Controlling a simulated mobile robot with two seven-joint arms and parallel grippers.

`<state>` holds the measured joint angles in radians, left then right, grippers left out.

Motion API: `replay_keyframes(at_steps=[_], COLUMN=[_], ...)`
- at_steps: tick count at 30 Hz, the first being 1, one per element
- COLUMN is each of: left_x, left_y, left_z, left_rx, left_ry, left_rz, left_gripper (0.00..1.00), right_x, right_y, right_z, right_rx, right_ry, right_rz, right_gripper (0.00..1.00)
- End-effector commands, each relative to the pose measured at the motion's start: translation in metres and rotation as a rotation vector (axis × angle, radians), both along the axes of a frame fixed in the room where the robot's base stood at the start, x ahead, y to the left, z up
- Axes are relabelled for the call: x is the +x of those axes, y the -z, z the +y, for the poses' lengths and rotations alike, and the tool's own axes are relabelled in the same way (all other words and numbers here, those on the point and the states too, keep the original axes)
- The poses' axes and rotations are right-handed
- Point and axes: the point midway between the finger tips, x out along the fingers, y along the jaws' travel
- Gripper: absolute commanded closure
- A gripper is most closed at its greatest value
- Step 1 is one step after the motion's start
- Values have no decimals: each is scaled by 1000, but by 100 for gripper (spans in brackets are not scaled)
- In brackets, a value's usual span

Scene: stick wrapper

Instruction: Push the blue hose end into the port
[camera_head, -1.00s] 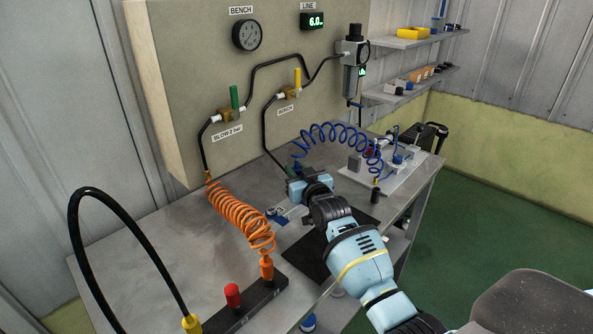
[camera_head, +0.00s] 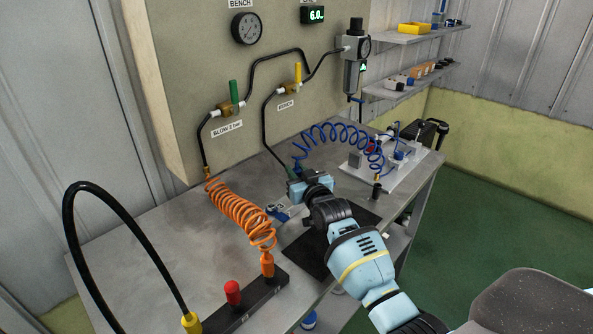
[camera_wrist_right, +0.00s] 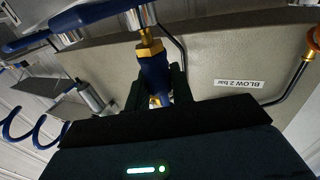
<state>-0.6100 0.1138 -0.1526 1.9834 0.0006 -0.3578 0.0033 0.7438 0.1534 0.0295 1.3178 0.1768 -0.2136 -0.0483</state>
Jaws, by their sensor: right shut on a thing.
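My right gripper (camera_head: 290,188) is beside the wall panel, above the bench, at the near end of the blue coiled hose (camera_head: 335,133). In the right wrist view its dark fingers (camera_wrist_right: 157,92) are shut on a blue fitting with brass ends (camera_wrist_right: 153,66). The upper brass end is at a silver and blue piece (camera_wrist_right: 135,18); whether it is seated there I cannot tell. Blue coils (camera_wrist_right: 35,130) show at the left of that view. I cannot make out the port's opening in the head view. My left gripper is not in view.
An orange coiled hose (camera_head: 240,215) hangs left of my gripper, down to a black block (camera_head: 250,302) with a red cap (camera_head: 232,292). A black hose (camera_head: 105,195) arches at the left. A dark mat (camera_head: 322,250) lies below my right arm. The bench's left part (camera_head: 150,245) is clear.

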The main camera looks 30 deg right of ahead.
Motion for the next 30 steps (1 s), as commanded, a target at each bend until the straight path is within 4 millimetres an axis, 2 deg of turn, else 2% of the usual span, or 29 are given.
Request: replay_keyframes(at_steps=[19,20,21,25,30], left_x=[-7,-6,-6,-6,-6], left_y=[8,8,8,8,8], left_z=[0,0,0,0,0], left_rx=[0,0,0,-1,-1], left_ry=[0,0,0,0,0], left_rz=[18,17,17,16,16], left_gripper=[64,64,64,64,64], right_x=[0,0,0,0,0], right_y=[16,15,15,14,13], right_z=[0,0,0,0,0], right_rx=[0,0,0,0,0], right_ry=[0,0,0,0,0], right_rz=[3,3,2,1,1], right_gripper=[100,73,68,52,52])
